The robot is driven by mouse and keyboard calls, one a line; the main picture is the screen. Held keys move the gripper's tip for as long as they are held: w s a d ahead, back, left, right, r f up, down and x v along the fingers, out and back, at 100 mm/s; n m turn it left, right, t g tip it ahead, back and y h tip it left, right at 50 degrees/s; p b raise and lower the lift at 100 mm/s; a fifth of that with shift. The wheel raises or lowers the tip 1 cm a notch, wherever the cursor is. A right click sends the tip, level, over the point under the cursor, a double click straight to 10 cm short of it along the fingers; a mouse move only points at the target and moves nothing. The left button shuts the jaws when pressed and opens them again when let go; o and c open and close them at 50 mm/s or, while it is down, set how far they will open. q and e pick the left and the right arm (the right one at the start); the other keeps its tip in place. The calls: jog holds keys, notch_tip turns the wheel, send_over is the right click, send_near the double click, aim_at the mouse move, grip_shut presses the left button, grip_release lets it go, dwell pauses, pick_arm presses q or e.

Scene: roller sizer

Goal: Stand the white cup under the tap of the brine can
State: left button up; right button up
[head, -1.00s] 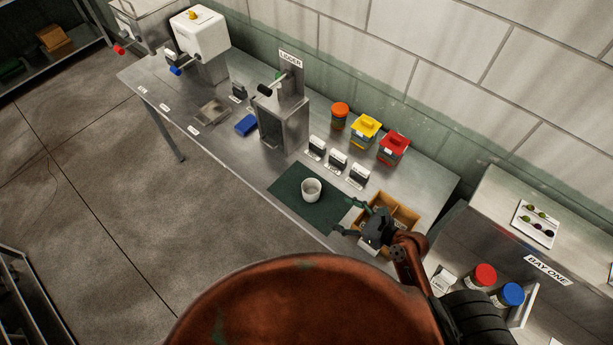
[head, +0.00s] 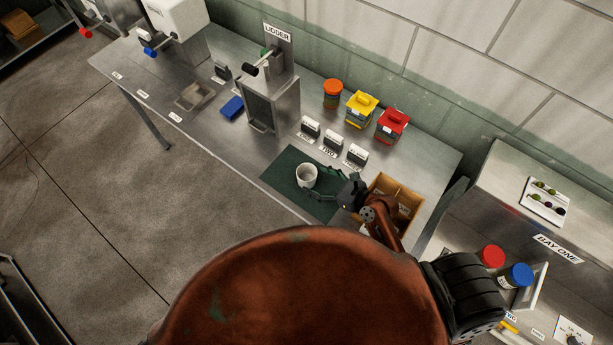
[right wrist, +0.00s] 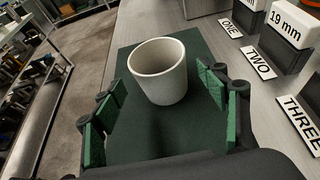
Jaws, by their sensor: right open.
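The white cup (head: 306,175) stands upright and empty on a dark green mat (head: 283,177) on the steel bench. It also shows in the right wrist view (right wrist: 160,72). My right gripper (head: 323,184) is open, with its green-padded fingers low over the mat on either side of the cup's near side, not closed on it. At the upper left are a white can (head: 183,18) with a blue tap (head: 150,52) and a steel can with a red tap (head: 85,33), partly cut off. I cannot read which one is the brine can. My left gripper is out of view.
The lidder (head: 271,95) stands between the mat and the cans. A blue block (head: 232,107) and a shallow tray (head: 195,96) lie left of it. Numbered blocks (head: 330,142) and coloured jars (head: 361,108) line the back. A wooden box (head: 408,196) is right of the mat.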

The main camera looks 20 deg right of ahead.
aim_at(300, 172)
jog(key=x, duration=0.5)
jog(key=shift+w+f, duration=0.1)
jog(key=shift+w, duration=0.05)
jog(key=shift+c, duration=0.2)
jog(key=c, duration=1.3)
jog(key=shift+c, duration=0.2)
